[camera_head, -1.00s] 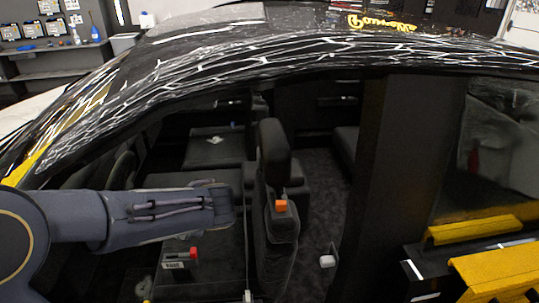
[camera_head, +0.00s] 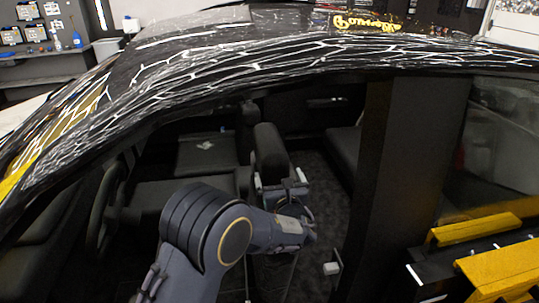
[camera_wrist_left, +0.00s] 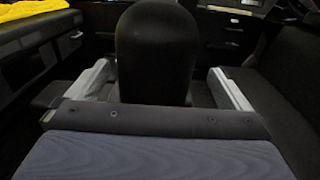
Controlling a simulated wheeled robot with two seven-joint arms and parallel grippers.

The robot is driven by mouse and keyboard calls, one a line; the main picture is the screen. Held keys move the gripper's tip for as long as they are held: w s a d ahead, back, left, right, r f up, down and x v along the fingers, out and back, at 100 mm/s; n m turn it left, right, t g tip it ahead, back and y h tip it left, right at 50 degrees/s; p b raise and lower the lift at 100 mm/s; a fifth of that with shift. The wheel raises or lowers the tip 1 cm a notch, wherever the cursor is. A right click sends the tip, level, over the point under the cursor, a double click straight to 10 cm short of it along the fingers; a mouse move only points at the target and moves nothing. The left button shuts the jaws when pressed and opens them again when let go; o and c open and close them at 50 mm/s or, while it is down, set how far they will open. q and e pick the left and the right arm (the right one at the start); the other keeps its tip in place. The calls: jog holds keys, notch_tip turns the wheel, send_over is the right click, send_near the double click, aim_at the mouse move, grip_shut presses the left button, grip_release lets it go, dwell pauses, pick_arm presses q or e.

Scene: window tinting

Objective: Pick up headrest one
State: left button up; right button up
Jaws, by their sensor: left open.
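The headrest (camera_head: 270,148) is a dark, rounded, upright pad on top of a car seat, seen through the open side of the car. In the left wrist view the headrest (camera_wrist_left: 157,45) fills the middle. My left gripper (camera_head: 281,182) is open at the lower part of the headrest. In the left wrist view its pale fingers (camera_wrist_left: 158,72) stand on either side of the headrest, with a gap visible on each side. The headrest's lower end is hidden behind the gripper. My right gripper is not in view.
The car roof (camera_head: 240,60) with its white crack pattern arches over the opening. A dark pillar (camera_head: 375,180) stands right of the seat. A steering wheel (camera_head: 103,205) is at left. Yellow blocks (camera_head: 475,228) lie at the right. A yellow item (camera_wrist_left: 38,10) shows in the wrist view.

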pick_arm(q)
jog(key=w, duration=0.1)
jog(key=w+a+p, duration=0.1)
jog(key=w, duration=0.1)
jog(key=shift+a+r, duration=0.15)
jog(key=shift+w, duration=0.5)
jog(key=c, duration=1.4)
jog(key=shift+r, duration=0.1)
jog(key=shift+r, duration=0.1)
notch_tip(320, 180, up, 18)
jog(key=shift+b, duration=0.4)
